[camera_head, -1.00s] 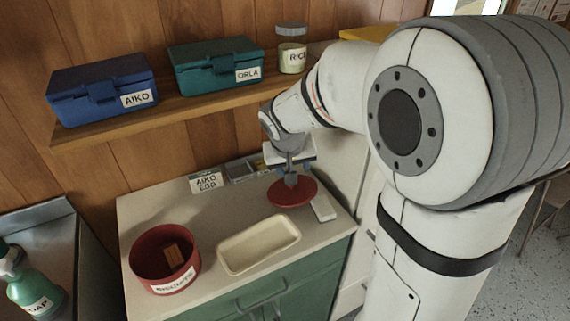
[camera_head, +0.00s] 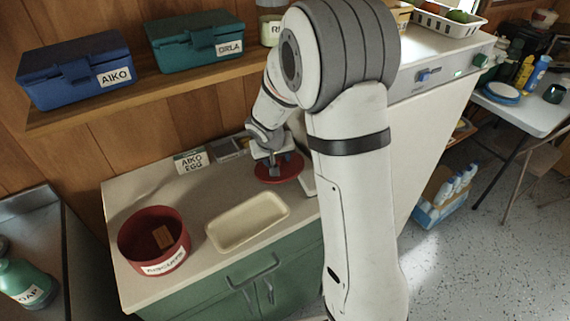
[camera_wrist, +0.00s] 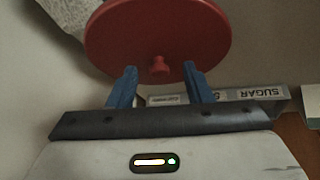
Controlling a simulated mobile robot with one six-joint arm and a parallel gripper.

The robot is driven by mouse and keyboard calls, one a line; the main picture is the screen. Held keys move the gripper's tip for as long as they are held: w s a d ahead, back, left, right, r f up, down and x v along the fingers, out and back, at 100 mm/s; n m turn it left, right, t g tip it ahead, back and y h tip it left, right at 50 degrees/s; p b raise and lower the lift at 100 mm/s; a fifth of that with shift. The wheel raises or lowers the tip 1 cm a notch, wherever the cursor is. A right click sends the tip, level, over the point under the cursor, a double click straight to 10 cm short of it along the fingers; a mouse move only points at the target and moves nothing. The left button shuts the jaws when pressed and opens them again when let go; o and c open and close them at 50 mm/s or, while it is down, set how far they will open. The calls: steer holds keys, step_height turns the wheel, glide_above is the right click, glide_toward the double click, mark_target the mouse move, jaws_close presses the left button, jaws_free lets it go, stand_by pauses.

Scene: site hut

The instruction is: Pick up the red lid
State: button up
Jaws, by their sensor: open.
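The red lid (camera_head: 282,170) is a round disc at the right end of the counter, partly hidden by my gripper in the head view. In the wrist view the red lid (camera_wrist: 160,32) fills the upper middle, with a small knob at its centre. My gripper (camera_wrist: 158,72) has blue fingers spread apart, one on each side below the knob in the picture. The gap between them is empty. In the head view my gripper (camera_head: 277,160) is over the lid; I cannot tell whether it touches.
On the counter stand a red biscuits tub (camera_head: 128,240) with a brown piece inside, an empty cream tray (camera_head: 228,243), an "AIKO EGG" card (camera_head: 190,160) and a grey divided box (camera_head: 232,147). A shelf (camera_head: 60,118) above holds blue (camera_head: 75,72) and teal (camera_head: 195,42) boxes.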

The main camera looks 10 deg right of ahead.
jaws_close()
stand_by(0.5)
steer(key=shift+r, duration=0.1)
